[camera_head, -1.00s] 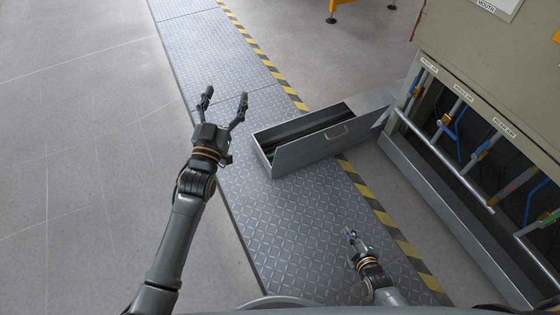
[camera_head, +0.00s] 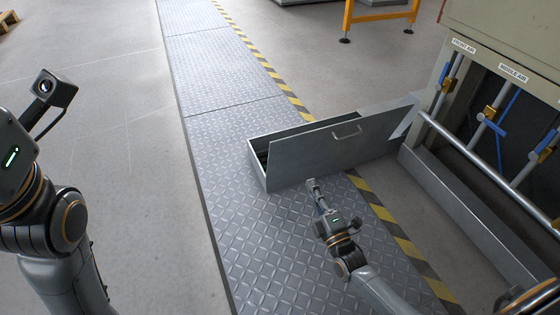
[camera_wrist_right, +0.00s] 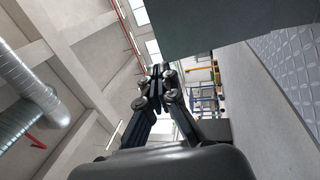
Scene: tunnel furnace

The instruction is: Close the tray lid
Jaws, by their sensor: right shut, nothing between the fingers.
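My left gripper (camera_head: 48,95) is at the left edge, raised and only partly visible.
The furnace (camera_head: 510,45) with pipes and valves stands at the right, its low metal ledge (camera_head: 465,215) next to the walkway. A yellow-black stripe (camera_head: 395,230) runs along the walkway (camera_head: 235,120). A yellow stand (camera_head: 380,17) is at the back.

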